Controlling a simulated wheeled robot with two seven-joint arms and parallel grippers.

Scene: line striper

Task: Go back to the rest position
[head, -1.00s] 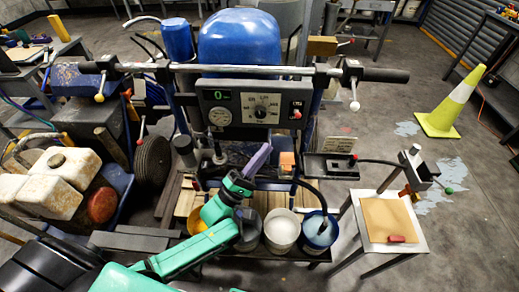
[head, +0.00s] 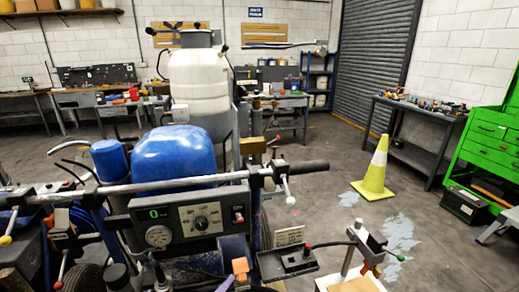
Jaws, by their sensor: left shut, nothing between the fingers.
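My left gripper (head: 225,284) shows only as a small purple piece at the bottom edge of the head view, just left of an orange block (head: 240,268). It is shut and holds nothing that I can see. The rest of my left arm is below the picture. My right gripper is not in view. The line striper stands in front of me, with a grey control panel (head: 190,223), a long handlebar (head: 135,187) and a blue tank (head: 174,156).
A black tray with a red-knobbed lever (head: 287,263) is right of the panel. A yellow-green cone (head: 375,170) stands on open floor to the right. A dark workbench (head: 411,132) and green tool cabinet (head: 492,142) are further right. A white tank (head: 200,80) stands behind.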

